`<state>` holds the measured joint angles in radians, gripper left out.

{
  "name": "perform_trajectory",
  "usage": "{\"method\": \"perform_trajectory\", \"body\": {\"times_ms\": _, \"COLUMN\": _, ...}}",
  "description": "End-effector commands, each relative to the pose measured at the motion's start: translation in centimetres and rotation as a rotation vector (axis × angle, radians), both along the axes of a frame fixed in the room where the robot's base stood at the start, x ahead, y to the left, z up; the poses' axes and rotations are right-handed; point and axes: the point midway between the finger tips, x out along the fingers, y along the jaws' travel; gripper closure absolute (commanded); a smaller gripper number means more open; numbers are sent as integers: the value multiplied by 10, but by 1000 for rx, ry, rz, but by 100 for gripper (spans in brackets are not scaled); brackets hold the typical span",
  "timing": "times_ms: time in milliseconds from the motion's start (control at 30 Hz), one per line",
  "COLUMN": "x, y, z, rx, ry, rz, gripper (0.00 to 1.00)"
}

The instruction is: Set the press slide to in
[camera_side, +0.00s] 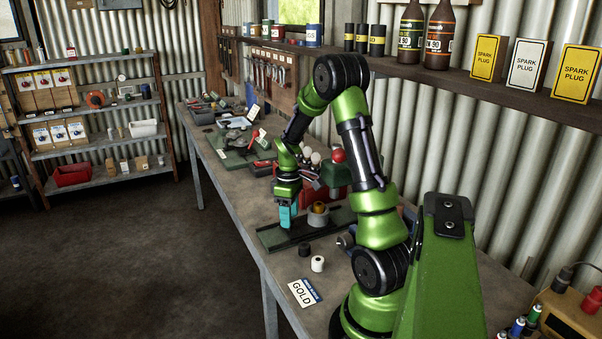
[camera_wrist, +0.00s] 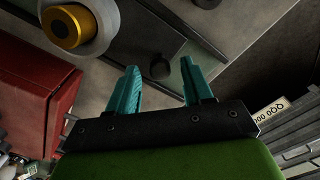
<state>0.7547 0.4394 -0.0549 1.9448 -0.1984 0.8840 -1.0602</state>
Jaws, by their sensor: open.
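In the side view my gripper (camera_side: 287,214) points down with teal fingers over the left part of a dark green press base (camera_side: 285,236). In the wrist view the two fingers (camera_wrist: 159,65) are apart, with a dark round knob (camera_wrist: 160,69) in line between their tips. The knob stands by a dark strip on the base and seems to be the slide's; whether the fingers are down around it I cannot tell. A grey round holder (camera_side: 318,217) with a gold piece (camera_side: 319,207) in it is just right of the gripper; the gold piece also shows in the wrist view (camera_wrist: 66,29).
A small black cylinder (camera_side: 304,249) and a white one (camera_side: 317,264) stand in front of the base, near a GOLD card (camera_side: 302,292). A red block (camera_side: 334,193) stands behind the holder; a red box (camera_wrist: 35,112) shows at the wrist view's left.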

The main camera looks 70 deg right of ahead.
Motion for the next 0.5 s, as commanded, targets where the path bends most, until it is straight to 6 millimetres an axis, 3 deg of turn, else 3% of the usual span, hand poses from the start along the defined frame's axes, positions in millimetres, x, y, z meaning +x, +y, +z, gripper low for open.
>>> {"method": "perform_trajectory", "body": {"times_ms": 367, "x": 0, "y": 0, "z": -6, "rx": -1, "ry": -1, "rz": 1, "gripper": 50}}
{"method": "perform_trajectory", "body": {"times_ms": 500, "x": 0, "y": 0, "z": -6, "rx": -1, "ry": 0, "rz": 1, "gripper": 71}}
